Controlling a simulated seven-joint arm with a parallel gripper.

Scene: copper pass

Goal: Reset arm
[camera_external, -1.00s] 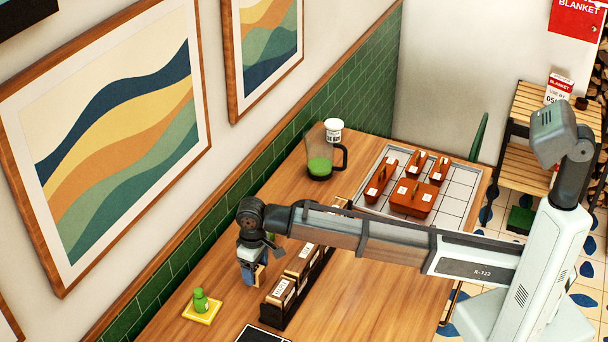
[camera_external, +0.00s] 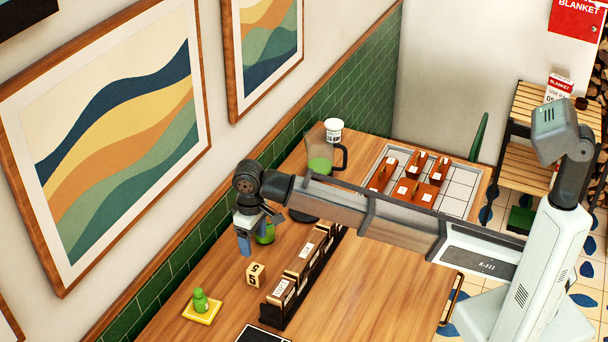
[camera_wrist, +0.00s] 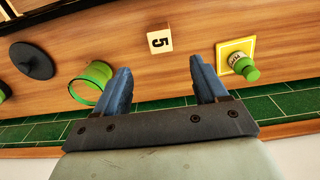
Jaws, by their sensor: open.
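My gripper (camera_external: 245,246) hangs at the end of my outstretched arm, above the wooden table (camera_external: 375,285). In the wrist view its two blue fingers (camera_wrist: 160,70) are apart with nothing between them. A wooden cube marked 5 (camera_external: 256,275) rests on the table below and apart from the gripper. The cube also shows in the wrist view (camera_wrist: 160,40), beyond the gap between the fingertips.
A green bottle (camera_external: 200,302) stands on a yellow square (camera_external: 207,316). A green cup (camera_wrist: 92,82) is beside the fingers. A dark rack (camera_external: 300,285), a glass jug (camera_external: 320,158) and a tray (camera_external: 462,188) of brown boxes also occupy the table. The green-tiled wall (camera_external: 185,260) is close.

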